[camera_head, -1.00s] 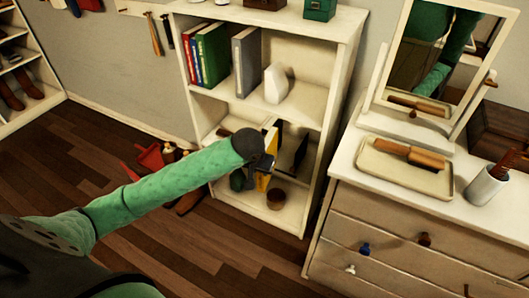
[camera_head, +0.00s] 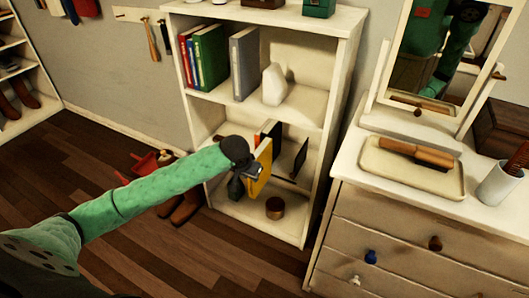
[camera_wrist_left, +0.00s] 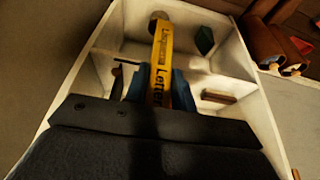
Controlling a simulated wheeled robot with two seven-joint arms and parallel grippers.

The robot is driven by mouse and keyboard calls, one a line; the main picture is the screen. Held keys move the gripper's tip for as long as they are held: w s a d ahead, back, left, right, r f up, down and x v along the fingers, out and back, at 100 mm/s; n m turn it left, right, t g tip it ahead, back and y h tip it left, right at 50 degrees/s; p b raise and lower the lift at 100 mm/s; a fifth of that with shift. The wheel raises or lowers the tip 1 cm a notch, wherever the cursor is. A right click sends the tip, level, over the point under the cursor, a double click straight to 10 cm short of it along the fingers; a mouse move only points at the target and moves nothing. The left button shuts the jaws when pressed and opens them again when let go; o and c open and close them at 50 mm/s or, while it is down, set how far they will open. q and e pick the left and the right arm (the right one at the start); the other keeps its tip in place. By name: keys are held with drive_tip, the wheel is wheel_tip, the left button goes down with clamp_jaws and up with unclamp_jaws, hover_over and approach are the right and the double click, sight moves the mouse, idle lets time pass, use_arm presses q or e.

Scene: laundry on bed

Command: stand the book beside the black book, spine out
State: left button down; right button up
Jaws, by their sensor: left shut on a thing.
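A yellow book (camera_head: 259,165) is held upright by my left gripper (camera_head: 250,172) at the lower part of the white bookcase. In the left wrist view the yellow book (camera_wrist_left: 161,65) stands between the two fingers (camera_wrist_left: 159,88), its lettered spine facing the wrist camera. The black book (camera_head: 270,133) stands behind and just right of the yellow book in the head view, partly hidden by it. I cannot tell whether the two books touch. My right gripper is not in view.
A dark upright panel (camera_head: 300,158) stands right of the books. A round brown pot (camera_head: 275,207) sits on the bottom shelf. Several books (camera_head: 210,57) and a white object (camera_head: 274,84) fill the shelf above. A dresser (camera_head: 420,225) with a tray stands to the right.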

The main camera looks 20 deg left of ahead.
use_arm(q)
drive_tip(key=w+d+f, duration=0.1)
drive_tip(key=w+f, duration=0.2)
drive_tip(key=w, duration=1.4)
drive_tip(key=shift+w+d+f, duration=0.2)
drive_tip(key=shift+w, duration=0.15)
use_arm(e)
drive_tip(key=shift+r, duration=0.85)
use_arm(q)
drive_tip(key=shift+p, duration=0.3)
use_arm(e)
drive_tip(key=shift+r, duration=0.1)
use_arm(q)
drive_tip(key=c, duration=1.5)
unclamp_jaws()
drive_tip(key=shift+f, duration=0.15)
drive_tip(key=shift+o, duration=0.2)
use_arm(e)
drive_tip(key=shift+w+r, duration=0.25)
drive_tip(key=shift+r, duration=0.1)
